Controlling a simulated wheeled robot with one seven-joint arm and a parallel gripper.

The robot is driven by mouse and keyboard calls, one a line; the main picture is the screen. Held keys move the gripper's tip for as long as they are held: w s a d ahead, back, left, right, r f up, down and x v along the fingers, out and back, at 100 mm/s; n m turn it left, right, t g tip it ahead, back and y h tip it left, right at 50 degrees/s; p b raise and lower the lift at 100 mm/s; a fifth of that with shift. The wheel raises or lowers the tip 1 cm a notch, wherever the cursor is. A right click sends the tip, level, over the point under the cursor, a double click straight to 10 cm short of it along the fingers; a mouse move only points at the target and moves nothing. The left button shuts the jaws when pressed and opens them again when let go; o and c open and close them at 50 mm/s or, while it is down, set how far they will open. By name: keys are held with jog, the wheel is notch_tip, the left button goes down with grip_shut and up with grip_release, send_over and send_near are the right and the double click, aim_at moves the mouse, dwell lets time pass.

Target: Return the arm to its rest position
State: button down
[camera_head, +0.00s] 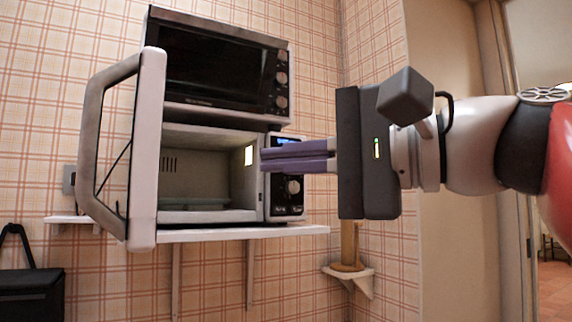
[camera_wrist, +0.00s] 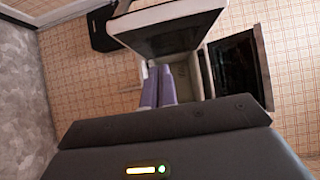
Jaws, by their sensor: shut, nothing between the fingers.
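My gripper (camera_head: 266,155) has two purple fingers held together with nothing between them. In the head view it points left, with its tips in front of the right side of an open microwave (camera_head: 200,224). In the wrist view the purple fingers (camera_wrist: 158,72) reach toward the microwave, near its open door (camera_wrist: 180,35). The door (camera_head: 150,150) hangs wide open to the left in the head view. I cannot tell whether the fingertips touch the microwave. My arm (camera_head: 480,150) stretches in from the right.
A black oven (camera_head: 220,65) sits on top of the microwave. A white wall shelf (camera_head: 240,233) carries both. A small corner shelf (camera_head: 348,272) holds a brown object (camera_head: 350,245) below my gripper. A black bag (camera_head: 30,292) is at lower left. A doorway is at right.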

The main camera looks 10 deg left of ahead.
jog(key=w+d+f+t+h+p, duration=0.1)
jog(key=d+f+h, duration=0.2)
jog(key=f, duration=0.4)
jog(key=w+d+f+m+h+p, duration=0.1)
jog(key=w+d+f+h+p, duration=0.15)
jog(key=f, duration=0.45)
jog(key=w+d+f+t+h, duration=0.1)
jog(key=d+f+h, duration=0.15)
jog(key=f, duration=0.45)
jog(key=s+d+f+n+h+p, duration=0.1)
jog(key=s+d+f+h, duration=0.1)
jog(key=f, duration=0.5)
jog(key=s+d+f+n+g+h+p, duration=0.1)
jog(key=d+f+h, duration=0.3)
jog(key=f, duration=0.4)
jog(key=s+d+f+n+g+h+p, duration=0.1)
jog(key=s+d+f+n+h, duration=0.1)
jog(key=d+f, duration=0.3)
notch_tip(320, 180, down, 3)
jog(key=shift+s+d+r+n+h, duration=0.2)
jog(key=shift+s+n+h, duration=0.25)
jog(key=shift+s, duration=0.45)
